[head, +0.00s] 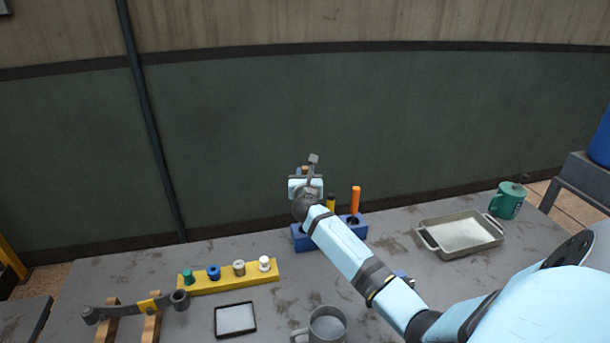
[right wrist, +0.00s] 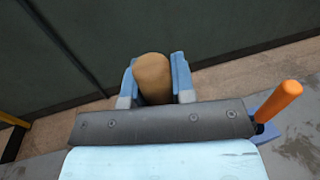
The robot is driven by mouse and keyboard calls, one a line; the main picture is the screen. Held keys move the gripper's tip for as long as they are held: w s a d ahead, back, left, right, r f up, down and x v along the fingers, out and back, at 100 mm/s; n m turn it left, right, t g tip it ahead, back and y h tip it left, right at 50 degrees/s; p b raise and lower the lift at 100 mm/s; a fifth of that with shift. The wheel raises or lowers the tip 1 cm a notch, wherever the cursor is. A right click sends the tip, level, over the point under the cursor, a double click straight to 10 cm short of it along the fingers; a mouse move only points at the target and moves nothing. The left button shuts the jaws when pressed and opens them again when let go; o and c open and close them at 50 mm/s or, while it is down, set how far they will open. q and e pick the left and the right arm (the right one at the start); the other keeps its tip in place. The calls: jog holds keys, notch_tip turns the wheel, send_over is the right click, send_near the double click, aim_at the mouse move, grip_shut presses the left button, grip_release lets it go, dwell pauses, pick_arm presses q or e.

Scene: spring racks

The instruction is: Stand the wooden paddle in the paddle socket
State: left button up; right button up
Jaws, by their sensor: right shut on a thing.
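My right gripper (head: 304,176) is raised above a blue block (head: 302,242) near the back of the table. In the right wrist view, the gripper (right wrist: 156,88) is shut on a rounded brown piece of the wooden paddle (right wrist: 153,76), held between the two light blue fingers. In the head view, my gripper and forearm hide most of the paddle. The blue block holds an orange-handled tool (head: 355,199) and a dark tool with a yellow top (head: 331,203). My arm covers part of the block, so I cannot make out the paddle socket. My left gripper is out of view.
A yellow rack (head: 230,283) with several coloured pieces stands left of the blue block. A grey mug (head: 327,325) and a small black-rimmed tray (head: 235,331) are in front. A metal pan (head: 461,250) and a green mug (head: 508,201) stand to the right.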

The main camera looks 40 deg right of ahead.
dwell(0.4)
jog(key=shift+f, duration=0.15)
jog(key=shift+f, duration=0.1)
notch_tip(320, 180, down, 4)
jog(key=shift+r+b, duration=0.15)
jog(key=shift+b, duration=0.9)
dwell(0.5)
jog(key=shift+f+b, duration=1)
jog(key=shift+f, duration=0.35)
jog(key=o, duration=1)
